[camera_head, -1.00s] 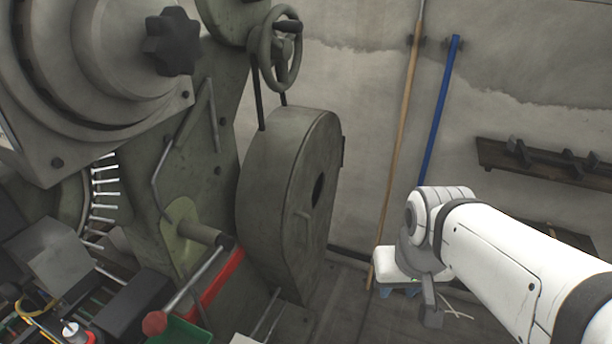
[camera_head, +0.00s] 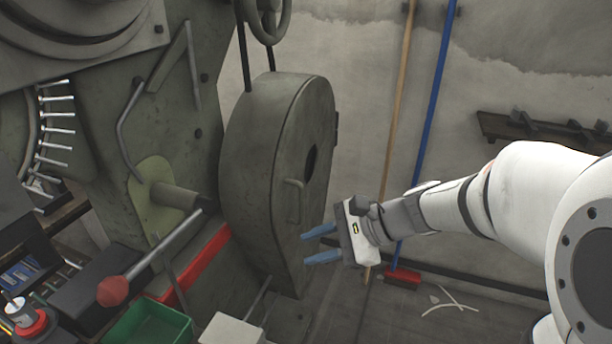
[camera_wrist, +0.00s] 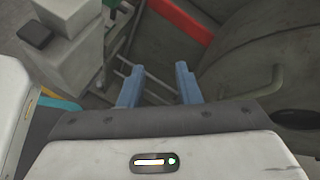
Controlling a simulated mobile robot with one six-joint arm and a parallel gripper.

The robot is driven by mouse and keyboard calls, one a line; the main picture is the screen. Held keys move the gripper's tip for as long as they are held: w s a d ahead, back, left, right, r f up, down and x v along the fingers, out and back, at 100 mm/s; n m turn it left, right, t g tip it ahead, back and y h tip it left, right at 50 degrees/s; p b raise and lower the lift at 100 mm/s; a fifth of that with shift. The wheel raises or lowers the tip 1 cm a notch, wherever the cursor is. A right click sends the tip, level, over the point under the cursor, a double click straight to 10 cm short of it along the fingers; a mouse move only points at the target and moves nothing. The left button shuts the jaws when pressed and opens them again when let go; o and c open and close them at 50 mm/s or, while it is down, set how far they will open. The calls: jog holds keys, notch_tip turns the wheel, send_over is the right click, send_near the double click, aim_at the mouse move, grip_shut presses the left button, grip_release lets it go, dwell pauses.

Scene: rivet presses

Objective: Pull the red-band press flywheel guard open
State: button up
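The flywheel guard (camera_head: 262,190) is a large rounded grey-green housing on the right side of the press with the red band (camera_head: 196,264). Its flat face has a dark round hole and a small bar handle (camera_head: 293,203). The guard looks closed. My gripper (camera_head: 319,245) is low, just right of the guard face, with its blue fingers apart and nothing between them. In the wrist view the open fingers (camera_wrist: 158,84) point toward the press base, and the handle (camera_wrist: 266,82) is to their right, apart from them. The red band (camera_wrist: 182,18) shows at the top.
A red-knobbed lever (camera_head: 112,290) and a green bin (camera_head: 150,326) are at the front left. A wooden pole (camera_head: 397,120) and a blue-handled broom (camera_head: 430,120) lean on the wall. A shelf (camera_head: 545,132) is at the right.

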jog(key=w+f+m+t+y+b, duration=0.3)
jog(key=w+m+b, duration=0.1)
jog(key=w+m, duration=0.15)
jog(key=m+t+y+b, duration=0.1)
jog(key=m+t+b, duration=0.2)
jog(key=m+t, duration=0.15)
send_near(303, 201)
jog(key=x, duration=0.3)
jog(key=shift+m, duration=0.3)
jog(key=x, duration=0.7)
jog(key=shift+w+a+b, duration=0.15)
jog(key=shift+a+b, duration=0.1)
jog(key=shift+b, duration=0.1)
jog(key=shift+r, duration=0.1)
grip_shut()
